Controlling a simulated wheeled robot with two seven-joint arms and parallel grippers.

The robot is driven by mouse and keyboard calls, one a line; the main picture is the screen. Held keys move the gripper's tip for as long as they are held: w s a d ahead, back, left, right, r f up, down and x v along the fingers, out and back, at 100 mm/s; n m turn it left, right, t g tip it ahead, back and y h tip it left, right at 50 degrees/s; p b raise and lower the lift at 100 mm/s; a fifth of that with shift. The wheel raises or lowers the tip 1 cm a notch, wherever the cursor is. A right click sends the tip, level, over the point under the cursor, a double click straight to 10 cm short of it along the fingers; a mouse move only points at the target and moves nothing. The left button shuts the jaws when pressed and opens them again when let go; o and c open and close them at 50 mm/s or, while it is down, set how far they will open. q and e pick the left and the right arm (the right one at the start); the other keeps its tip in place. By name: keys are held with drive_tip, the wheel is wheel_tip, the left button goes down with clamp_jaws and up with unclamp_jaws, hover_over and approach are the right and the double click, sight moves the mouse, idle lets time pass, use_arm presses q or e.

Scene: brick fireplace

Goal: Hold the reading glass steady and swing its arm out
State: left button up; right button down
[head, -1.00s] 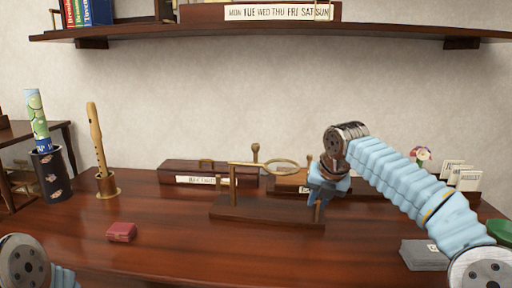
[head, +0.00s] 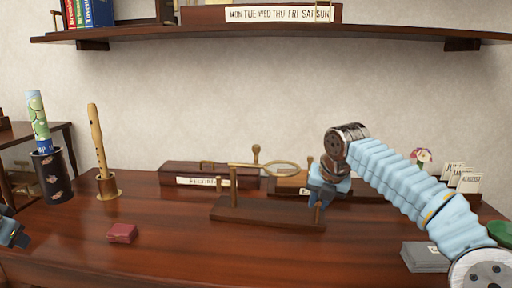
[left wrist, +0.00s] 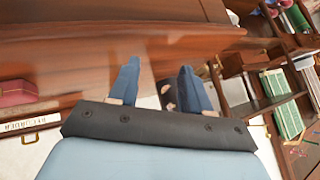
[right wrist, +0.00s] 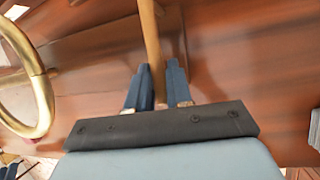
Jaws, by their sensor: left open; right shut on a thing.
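The reading glass has a brass ring lens (head: 282,168) on a thin brass arm (head: 245,164), carried by a post (head: 233,187) on a dark wooden stand base (head: 262,214) on the desk. The ring also shows large at the left of the right wrist view (right wrist: 38,92). My right gripper (head: 319,203) is at the right end of the base, shut on the wooden stand; in the right wrist view wood runs up from between its fingers (right wrist: 158,98). My left gripper (left wrist: 162,84) is open and empty; it shows only partly at the head view's left edge (head: 14,236).
A small red box (head: 122,233) lies front left. A flute in a holder (head: 107,187) and a dark cylinder (head: 51,180) stand at the left. A long labelled box (head: 195,172) lies behind the stand. A grey box (head: 424,257) is at the right. The front middle desk is clear.

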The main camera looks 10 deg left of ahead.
use_arm(q)
drive_tip(key=w+d+n+t+h, duration=0.1)
drive_tip(key=w+d+n, duration=0.1)
drive_tip(key=w+d, duration=0.1)
drive_tip(key=w+d+n+t+h, duration=0.1)
drive_tip(key=w+d+n+h, duration=0.1)
drive_tip(key=d, duration=0.3)
drive_tip(key=w+d+r+n+t+h, duration=0.1)
drive_tip(key=w+d, duration=0.3)
drive_tip(key=w, duration=0.1)
drive_tip(key=shift+d+n+h, duration=0.3)
drive_tip(key=shift+n, duration=0.1)
drive_tip(key=w+d+r+n+t+h, duration=0.25)
drive_tip(key=w+d+n+h, duration=0.3)
drive_tip(key=d, duration=0.65)
drive_tip(key=n+t+h, duration=0.2)
drive_tip(key=n+h, duration=0.4)
drive_tip(key=n, duration=1)
approach(253, 147)
drive_tip(key=x, duration=1)
drive_tip(key=shift+d, duration=0.1)
drive_tip(key=shift+w+d, duration=0.3)
drive_tip(key=shift+w, duration=0.2)
clamp_jaws()
